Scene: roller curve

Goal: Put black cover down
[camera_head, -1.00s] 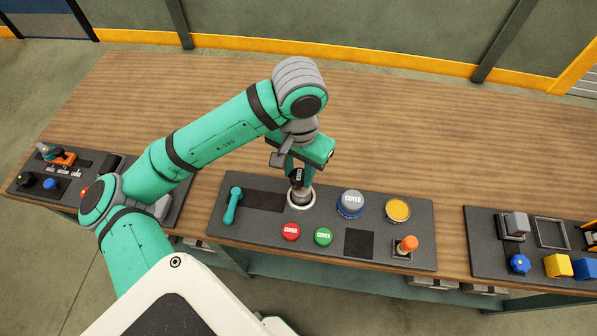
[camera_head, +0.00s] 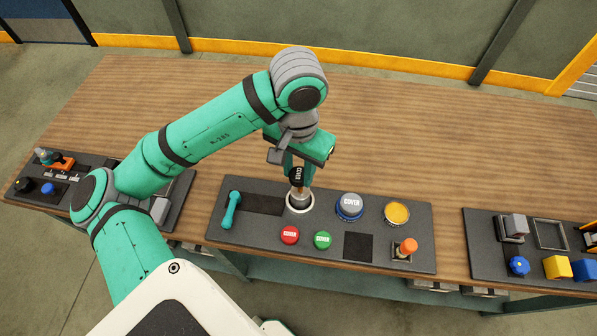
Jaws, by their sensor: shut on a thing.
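The fingers partly hide the cover and the inside of the socket.
On the middle panel (camera_head: 222,223) are a teal lever (camera_head: 231,209), a grey cover (camera_head: 349,201) on a blue base, a yellow disc (camera_head: 397,213), red (camera_head: 289,235) and green (camera_head: 323,240) covers, and an orange knob (camera_head: 408,246). The wooden table behind is clear.

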